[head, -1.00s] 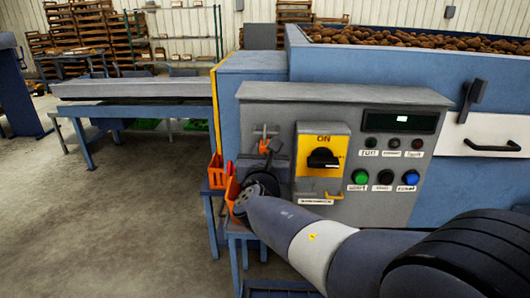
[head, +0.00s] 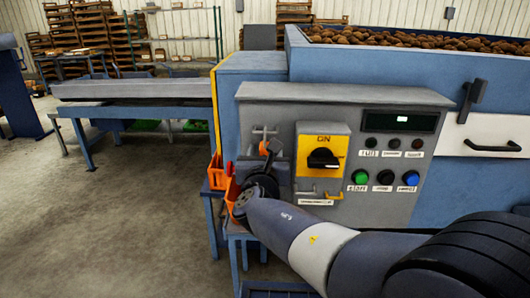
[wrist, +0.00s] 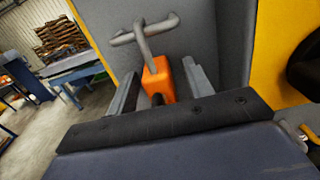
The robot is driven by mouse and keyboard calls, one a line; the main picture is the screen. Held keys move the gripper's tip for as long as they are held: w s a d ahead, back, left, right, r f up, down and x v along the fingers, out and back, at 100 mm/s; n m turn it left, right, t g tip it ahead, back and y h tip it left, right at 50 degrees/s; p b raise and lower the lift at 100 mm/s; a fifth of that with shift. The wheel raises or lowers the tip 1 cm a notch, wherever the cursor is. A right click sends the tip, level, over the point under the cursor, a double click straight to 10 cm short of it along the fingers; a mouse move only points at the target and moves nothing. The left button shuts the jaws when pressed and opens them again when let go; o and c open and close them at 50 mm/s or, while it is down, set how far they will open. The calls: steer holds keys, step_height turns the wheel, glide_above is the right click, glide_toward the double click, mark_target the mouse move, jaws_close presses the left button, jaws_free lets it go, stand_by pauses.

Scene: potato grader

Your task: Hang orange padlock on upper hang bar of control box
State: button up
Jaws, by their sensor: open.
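The orange padlock (wrist: 158,80) is at the upper hang bar (wrist: 145,35) on the grey control box (head: 338,95). Its grey shackle rises to the bar and appears to be looped over it; the exact contact is hard to tell. In the head view the padlock (head: 263,147) shows as a small orange patch below the bar (head: 264,131), partly covered by my gripper. My gripper (wrist: 160,82) is open, with one finger on each side of the padlock body. Gaps show between the fingers and the padlock.
A yellow switch plate (head: 322,150) with a black knob is just right of my gripper. Orange bins (head: 216,171) stand on a blue stand at the left. Open floor lies farther left.

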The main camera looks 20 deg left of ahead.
steer(key=b+v, duration=0.2)
steer(key=v, duration=0.8)
steer(key=shift+s, duration=0.35)
steer(key=p+x, duration=0.2)
steer(key=x, duration=0.8)
steer(key=shift+w+d+r, duration=0.1)
steer(key=shift+w, duration=0.1)
steer(key=shift+w+r+p, duration=0.2)
steer(key=shift+w+p, duration=0.15)
steer(key=shift+s+r+p, duration=0.25)
steer(key=shift+r+p, duration=0.2)
steer(key=shift+p, duration=0.05)
steer(key=shift+f, duration=0.1)
